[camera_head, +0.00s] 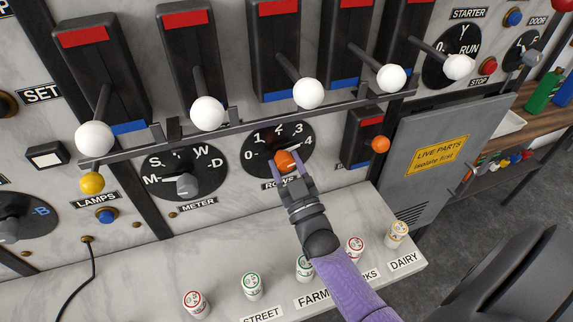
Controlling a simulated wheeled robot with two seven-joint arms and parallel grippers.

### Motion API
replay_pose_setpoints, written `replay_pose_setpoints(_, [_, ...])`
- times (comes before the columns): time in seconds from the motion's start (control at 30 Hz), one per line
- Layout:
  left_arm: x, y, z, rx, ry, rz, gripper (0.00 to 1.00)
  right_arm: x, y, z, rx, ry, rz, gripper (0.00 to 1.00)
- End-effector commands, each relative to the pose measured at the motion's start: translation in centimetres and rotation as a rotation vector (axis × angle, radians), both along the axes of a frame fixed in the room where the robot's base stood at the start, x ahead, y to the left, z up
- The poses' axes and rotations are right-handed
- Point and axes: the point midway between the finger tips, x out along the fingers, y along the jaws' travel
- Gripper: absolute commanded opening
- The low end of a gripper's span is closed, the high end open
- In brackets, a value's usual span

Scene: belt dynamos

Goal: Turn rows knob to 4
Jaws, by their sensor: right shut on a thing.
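The rows knob (285,156) is orange and sits at the lower middle of a round black dial (256,147) marked 0 to 4. The 4 is at the dial's right side. My right gripper (288,168) reaches up from below and is shut on the rows knob, its fingers to either side of it. The gripper covers part of the knob and of the ROWS label (271,185). I cannot tell which number the knob points at. My left gripper is not in view.
Large levers with white balls (308,93) stick out above the dial, along a metal bar (245,124). The meter knob (186,185) is to the left, a small orange-ball lever (380,144) to the right. Several fuses (252,287) stand on the marble ledge below.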

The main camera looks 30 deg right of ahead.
Motion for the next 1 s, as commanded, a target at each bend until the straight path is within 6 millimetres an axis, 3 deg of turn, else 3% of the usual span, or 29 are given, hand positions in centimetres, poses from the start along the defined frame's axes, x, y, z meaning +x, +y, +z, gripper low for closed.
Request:
replay_pose_setpoints(0.3, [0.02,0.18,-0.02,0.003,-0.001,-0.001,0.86,-0.02,0.04,-0.13,0.102,-0.02,0.0,0.0])
replay_pose_setpoints(0.83, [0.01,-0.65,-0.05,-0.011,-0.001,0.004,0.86,-0.02,0.05,-0.15,0.119,-0.023,0.001,0.0])
replay_pose_setpoints(0.87, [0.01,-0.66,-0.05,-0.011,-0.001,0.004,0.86,-0.02,0.05,-0.15,0.119,-0.023,0.001,0.6])
replay_pose_setpoints(1.0, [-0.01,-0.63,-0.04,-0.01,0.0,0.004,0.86,-0.01,0.05,-0.11,0.118,-0.025,0.001,0.89])
